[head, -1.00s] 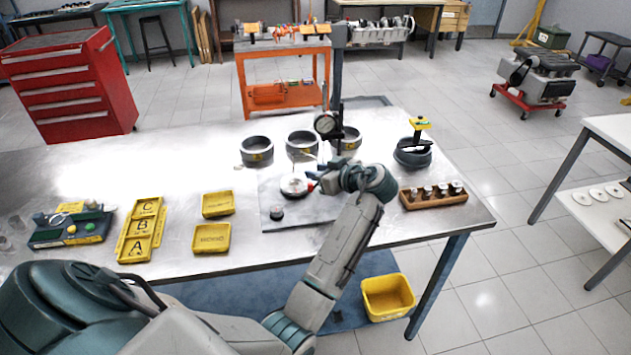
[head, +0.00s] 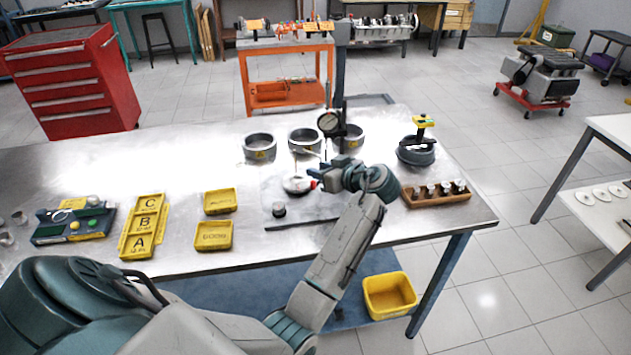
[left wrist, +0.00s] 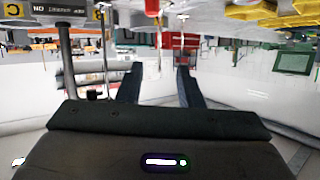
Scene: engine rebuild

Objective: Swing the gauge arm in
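The dial gauge (head: 328,123) stands on a dark upright post on the steel workbench, above a pale plate. A thin pale arm (head: 306,152) shows below the dial; I cannot tell how it joins the post. A round pale piece (head: 296,184) sits on the plate with a small red tip (head: 313,184) beside it. My left gripper (head: 328,180) is low over the plate, right next to the red tip; contact is unclear. My right gripper is not in view.
Several metal rings (head: 260,147) stand behind the plate. A wooden rack (head: 437,193) and a dark ring with a yellow-topped tool (head: 416,150) are at right. Yellow trays (head: 214,236) and a lettered A-B-C tray (head: 143,226) lie left.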

